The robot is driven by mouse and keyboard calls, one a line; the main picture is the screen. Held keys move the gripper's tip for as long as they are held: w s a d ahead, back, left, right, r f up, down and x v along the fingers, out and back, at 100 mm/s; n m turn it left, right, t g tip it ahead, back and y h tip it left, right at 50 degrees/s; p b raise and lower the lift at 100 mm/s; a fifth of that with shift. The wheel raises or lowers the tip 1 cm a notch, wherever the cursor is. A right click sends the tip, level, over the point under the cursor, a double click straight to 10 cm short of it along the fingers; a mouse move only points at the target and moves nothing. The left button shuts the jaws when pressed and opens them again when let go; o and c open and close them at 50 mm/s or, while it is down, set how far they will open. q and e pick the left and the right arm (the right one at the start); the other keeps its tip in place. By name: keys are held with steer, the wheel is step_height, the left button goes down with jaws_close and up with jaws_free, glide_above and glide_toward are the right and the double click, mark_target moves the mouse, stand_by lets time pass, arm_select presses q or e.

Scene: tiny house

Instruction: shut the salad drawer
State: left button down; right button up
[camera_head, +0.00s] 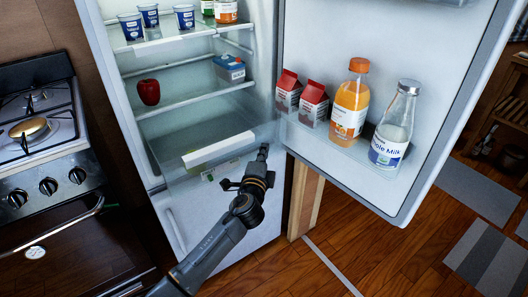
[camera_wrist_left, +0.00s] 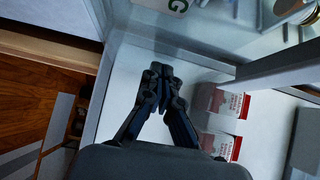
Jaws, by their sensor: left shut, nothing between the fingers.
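The salad drawer is the clear bin low in the open fridge, with a white front strip (camera_head: 217,149). It looks pulled out past the shelves above; how far is hard to judge. Something greenish shows faintly through its front. My left gripper (camera_head: 262,153) is shut and empty, just right of the drawer's front, between it and the open door. I cannot tell whether it touches the drawer. In the left wrist view the closed fingers (camera_wrist_left: 159,75) show against a pale surface. My right gripper is not in view.
The fridge door (camera_head: 375,60) stands open at the right; its shelf holds two red-topped cartons (camera_head: 313,105), orange juice (camera_head: 350,108) and milk (camera_head: 392,130). A red apple (camera_head: 149,92) sits on a fridge shelf. A stove (camera_head: 40,140) stands at the left.

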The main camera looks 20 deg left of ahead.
arm_select(q)
steer(key=w+a, duration=0.1)
steer(key=a, duration=0.1)
steer(key=w+a, duration=0.2)
steer(key=w+a+b, duration=0.1)
steer(key=w+a, duration=0.1)
steer(key=shift+a, duration=0.25)
steer(key=shift+w+a, duration=0.3)
steer(key=shift+a, duration=0.05)
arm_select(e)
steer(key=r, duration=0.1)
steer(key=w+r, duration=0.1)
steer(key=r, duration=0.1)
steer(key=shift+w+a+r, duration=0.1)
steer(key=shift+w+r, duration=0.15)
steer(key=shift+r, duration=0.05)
